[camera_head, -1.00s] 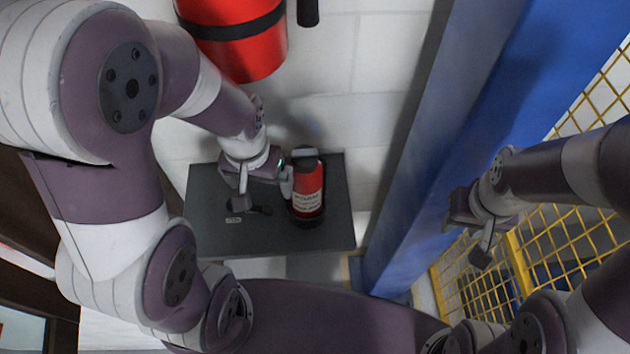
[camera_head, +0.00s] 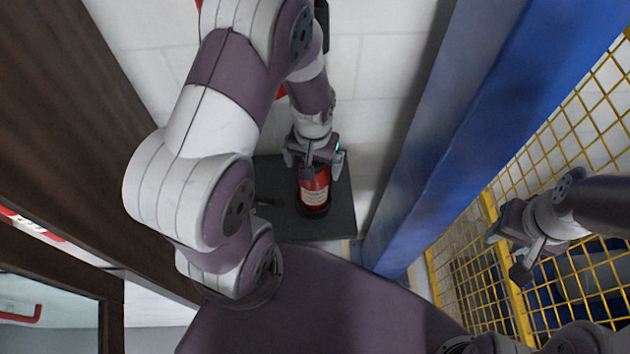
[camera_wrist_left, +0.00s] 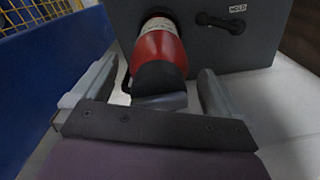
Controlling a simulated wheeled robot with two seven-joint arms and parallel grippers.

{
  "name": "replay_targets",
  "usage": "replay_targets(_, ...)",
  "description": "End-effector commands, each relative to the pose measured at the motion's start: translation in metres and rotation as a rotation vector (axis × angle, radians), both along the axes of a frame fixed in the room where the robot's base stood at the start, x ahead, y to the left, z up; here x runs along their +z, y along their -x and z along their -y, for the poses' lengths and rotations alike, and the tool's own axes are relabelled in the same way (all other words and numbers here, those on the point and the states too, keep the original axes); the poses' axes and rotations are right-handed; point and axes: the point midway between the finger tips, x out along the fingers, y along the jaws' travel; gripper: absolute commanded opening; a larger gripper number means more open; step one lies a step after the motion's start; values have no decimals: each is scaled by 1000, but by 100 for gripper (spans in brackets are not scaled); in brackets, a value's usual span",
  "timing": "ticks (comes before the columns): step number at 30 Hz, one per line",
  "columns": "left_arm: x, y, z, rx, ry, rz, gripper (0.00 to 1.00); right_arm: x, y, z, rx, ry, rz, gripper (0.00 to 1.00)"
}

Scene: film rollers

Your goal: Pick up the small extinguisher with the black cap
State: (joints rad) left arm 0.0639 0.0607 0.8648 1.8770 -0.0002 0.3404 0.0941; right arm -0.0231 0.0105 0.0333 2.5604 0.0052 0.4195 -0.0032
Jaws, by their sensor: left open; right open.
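The small red extinguisher (camera_head: 314,192) with a pale label stands on a dark grey surface in the head view. Its black cap is mostly hidden there by my left gripper (camera_head: 322,157), which is over its top. In the left wrist view the extinguisher (camera_wrist_left: 160,50) shows its red body and black cap (camera_wrist_left: 158,80), between the open fingers of my left gripper (camera_wrist_left: 150,95). I see a gap beside the fingers and no clear grip. My right gripper (camera_head: 508,250) is open and empty at the right, in front of the yellow mesh.
The dark grey surface (camera_head: 342,222) has a black handle and a HOLD label (camera_wrist_left: 237,8). A blue post (camera_head: 440,150) stands to the right, with yellow mesh fencing (camera_head: 470,260) beyond it. A white block wall (camera_head: 375,80) is behind. Brown wooden framing (camera_head: 60,110) is at the left.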

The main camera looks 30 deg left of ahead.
Motion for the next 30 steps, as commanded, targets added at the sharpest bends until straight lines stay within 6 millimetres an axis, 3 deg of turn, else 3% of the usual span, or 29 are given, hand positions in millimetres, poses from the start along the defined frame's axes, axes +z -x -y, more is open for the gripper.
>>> replay_targets(3,-15,0,0,0,0,-2,100,2,0,0,0,0,0,43)
replay_targets(10,-18,0,0,0,0,2,100,2,0,0,0,0,0,43)
replay_targets(11,-18,0,0,0,0,2,94,2,0,0,0,0,0,43)
replay_targets(18,-18,0,0,-1,0,1,15,2,0,0,0,0,0,43)
replay_targets(20,-18,0,0,-1,0,2,0,2,0,0,0,0,0,43)
replay_targets(30,-14,-2,0,-1,-1,5,0,1,0,0,0,0,0,43)
